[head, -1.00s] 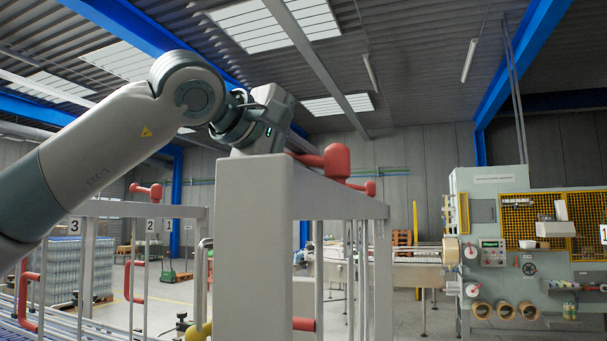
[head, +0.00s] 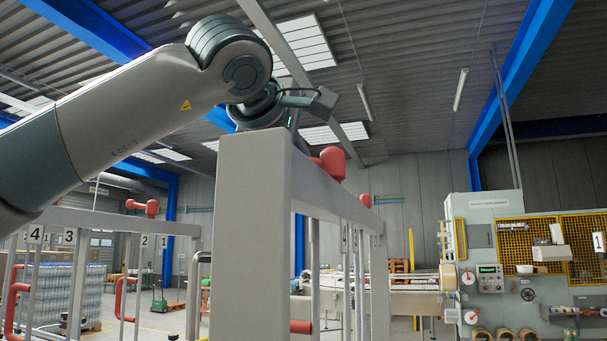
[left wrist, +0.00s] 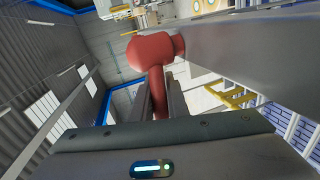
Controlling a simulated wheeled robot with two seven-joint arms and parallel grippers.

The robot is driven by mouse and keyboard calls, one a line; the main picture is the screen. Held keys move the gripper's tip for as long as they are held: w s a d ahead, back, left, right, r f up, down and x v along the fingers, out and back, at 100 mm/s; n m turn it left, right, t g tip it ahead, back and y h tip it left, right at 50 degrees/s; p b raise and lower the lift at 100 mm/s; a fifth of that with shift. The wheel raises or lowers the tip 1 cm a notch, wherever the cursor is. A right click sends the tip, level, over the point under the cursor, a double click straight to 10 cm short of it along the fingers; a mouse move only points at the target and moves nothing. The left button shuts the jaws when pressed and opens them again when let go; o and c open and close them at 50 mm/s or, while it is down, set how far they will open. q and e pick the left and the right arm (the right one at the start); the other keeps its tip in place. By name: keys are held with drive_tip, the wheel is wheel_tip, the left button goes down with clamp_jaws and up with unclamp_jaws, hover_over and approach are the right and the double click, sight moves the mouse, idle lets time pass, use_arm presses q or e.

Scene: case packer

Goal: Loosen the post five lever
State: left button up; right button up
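A red lever with a rounded hub (head: 333,163) sits on the far side of the near grey post (head: 252,235), close to its top. In the left wrist view the red lever (left wrist: 152,52) fills the upper middle, its handle pointing down toward my gripper. My left gripper (left wrist: 163,92) has its two dark fingers close on either side of the handle and appears shut on it. In the head view the post top hides my fingertips. No number shows on this post's visible face, so I cannot read which post it is. My right gripper is out of view.
Grey guard rails run back from the near post. Posts with number plates such as 4 (head: 35,234) and 3 (head: 69,237) and other red levers (head: 143,208) stand at left. A machine with yellow mesh guards (head: 522,240) and a conveyor (head: 400,281) stand at right.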

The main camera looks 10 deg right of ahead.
use_arm(q)
drive_tip(key=o, duration=0.4)
drive_tip(key=shift+c, duration=0.2)
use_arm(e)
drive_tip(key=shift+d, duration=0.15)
